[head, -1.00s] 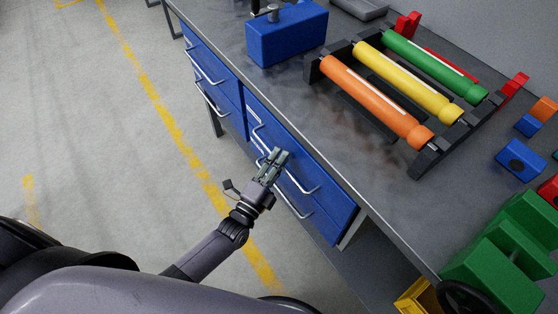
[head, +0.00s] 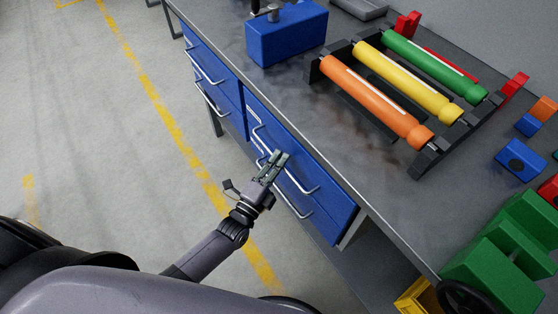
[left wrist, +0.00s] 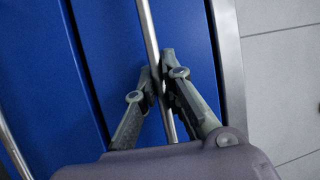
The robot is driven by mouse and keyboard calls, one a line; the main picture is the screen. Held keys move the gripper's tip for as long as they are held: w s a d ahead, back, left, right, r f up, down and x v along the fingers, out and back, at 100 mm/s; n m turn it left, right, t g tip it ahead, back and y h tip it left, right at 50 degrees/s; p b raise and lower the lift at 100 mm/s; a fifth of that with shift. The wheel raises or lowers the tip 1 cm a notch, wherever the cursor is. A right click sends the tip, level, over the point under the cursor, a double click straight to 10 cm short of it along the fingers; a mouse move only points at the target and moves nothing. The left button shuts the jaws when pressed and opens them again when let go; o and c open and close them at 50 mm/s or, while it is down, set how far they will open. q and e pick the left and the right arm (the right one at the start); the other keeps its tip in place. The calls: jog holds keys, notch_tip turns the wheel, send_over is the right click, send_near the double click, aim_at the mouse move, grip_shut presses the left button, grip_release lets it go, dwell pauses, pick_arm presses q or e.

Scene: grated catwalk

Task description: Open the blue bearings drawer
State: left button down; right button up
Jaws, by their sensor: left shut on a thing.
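Blue drawer fronts (head: 328,214) sit under the workbench, with long silver bar handles. My left gripper (head: 275,163) is at these handles in the head view and hides part of them. In the left wrist view its fingers (left wrist: 160,88) are shut on a silver bar handle (left wrist: 149,35), one finger on each side. The handle runs along a blue drawer front (left wrist: 183,45), which looks shut. My right gripper is not in view.
The grey workbench top (head: 300,115) carries a blue box (head: 287,36) and a rack with orange (head: 372,100), yellow and green rollers. Green blocks (head: 490,270) stand near its right end. Another handle (left wrist: 14,150) lies left of my gripper. The floor beside the drawers is clear.

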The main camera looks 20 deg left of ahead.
pick_arm(q)
jog(key=s+a+p, duration=0.2)
jog(key=s+a, duration=0.7)
jog(key=s, duration=0.3)
jog(key=s+a+p, duration=0.2)
jog(key=s+a, duration=0.8)
jog(key=s, duration=0.2)
jog(key=shift+s+a, duration=0.15)
jog(key=shift+s, duration=0.25)
jog(key=c, duration=1.7)
grip_release()
